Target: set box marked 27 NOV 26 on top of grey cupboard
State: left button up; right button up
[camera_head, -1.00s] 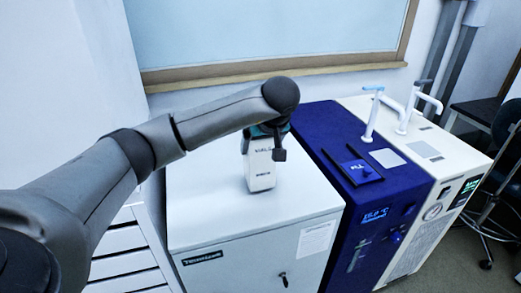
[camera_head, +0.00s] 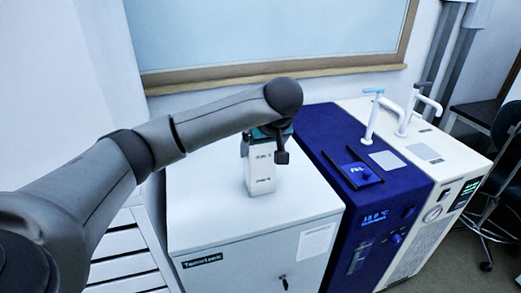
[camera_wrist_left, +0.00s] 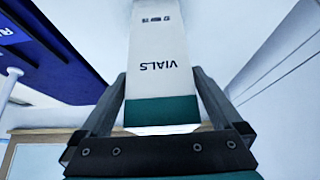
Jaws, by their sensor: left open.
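A tall white box (camera_head: 262,176) with a teal end stands upright on the white-grey top of the grey cupboard (camera_head: 205,205). In the left wrist view the box (camera_wrist_left: 162,45) shows the word VIALS and its teal band; I cannot read a date on it. My left gripper (camera_head: 264,146) is over the upper end of the box in the head view. In the left wrist view the open fingers of the gripper (camera_wrist_left: 161,88) stand on either side of the box's teal end. The arm hides part of the box's top. My right gripper is not in view.
A blue machine (camera_head: 325,150) with a display stands right of the cupboard, then a white machine (camera_head: 430,160) with white taps. A window (camera_head: 270,35) and wall are behind. White drawers (camera_head: 120,250) are at the left. The cupboard top around the box is clear.

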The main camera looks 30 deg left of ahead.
pick_arm(q)
jog(key=p+v, duration=0.1)
jog(key=v, duration=0.9)
